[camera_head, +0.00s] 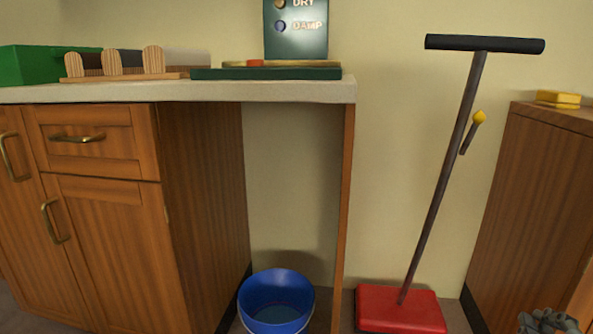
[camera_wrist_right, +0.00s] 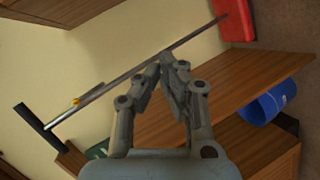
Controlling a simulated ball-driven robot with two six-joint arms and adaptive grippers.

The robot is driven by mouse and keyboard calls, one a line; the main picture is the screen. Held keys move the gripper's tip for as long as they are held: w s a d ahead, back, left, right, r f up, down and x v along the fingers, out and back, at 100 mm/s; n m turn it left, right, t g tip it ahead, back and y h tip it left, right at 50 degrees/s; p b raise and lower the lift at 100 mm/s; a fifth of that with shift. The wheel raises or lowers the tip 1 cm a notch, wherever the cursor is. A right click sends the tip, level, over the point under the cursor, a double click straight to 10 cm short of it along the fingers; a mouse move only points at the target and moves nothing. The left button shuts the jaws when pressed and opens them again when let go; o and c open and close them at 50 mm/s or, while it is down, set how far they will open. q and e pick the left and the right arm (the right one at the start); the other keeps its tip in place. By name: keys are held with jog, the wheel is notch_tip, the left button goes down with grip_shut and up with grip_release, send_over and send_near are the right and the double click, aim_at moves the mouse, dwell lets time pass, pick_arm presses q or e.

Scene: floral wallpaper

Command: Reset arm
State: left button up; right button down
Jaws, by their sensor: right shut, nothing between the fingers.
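My right gripper (camera_head: 548,322) shows only in part at the bottom right corner of the head view, beside the right-hand wooden cabinet. In the right wrist view its two grey fingers (camera_wrist_right: 164,66) are together at the tips, with nothing between them. It is apart from the objects around it as far as I can see. My left gripper does not show in either view.
A broom-like tool with a red base (camera_head: 400,309) and black T-handle (camera_head: 485,44) leans by the wall. A blue bucket (camera_head: 276,300) stands under the counter (camera_head: 280,91). The wooden cabinet (camera_head: 535,190) bears a yellow block (camera_head: 558,98). A green box (camera_head: 40,65) sits far left.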

jog(key=s+a+f+m+g+y+p, duration=0.3)
jog(key=s+f+m+g+p, duration=0.15)
jog(key=s+f, duration=0.6)
jog(key=s+a+f+m+g+y+p, duration=0.35)
jog(key=s+f+g, duration=0.25)
jog(key=s+f, duration=0.5)
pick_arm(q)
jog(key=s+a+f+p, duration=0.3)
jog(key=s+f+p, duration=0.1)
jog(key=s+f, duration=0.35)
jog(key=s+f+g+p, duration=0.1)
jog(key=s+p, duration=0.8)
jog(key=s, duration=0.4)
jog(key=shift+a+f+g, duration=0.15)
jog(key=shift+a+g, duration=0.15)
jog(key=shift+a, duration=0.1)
pick_arm(e)
jog(key=s+d+f, duration=0.1)
jog(key=s, duration=0.8)
jog(key=s+d+f+g, duration=0.1)
jog(key=s, duration=0.8)
jog(key=shift+s+d+f+h, duration=0.3)
jog(key=shift+d+h, duration=0.1)
jog(key=shift+h, duration=0.05)
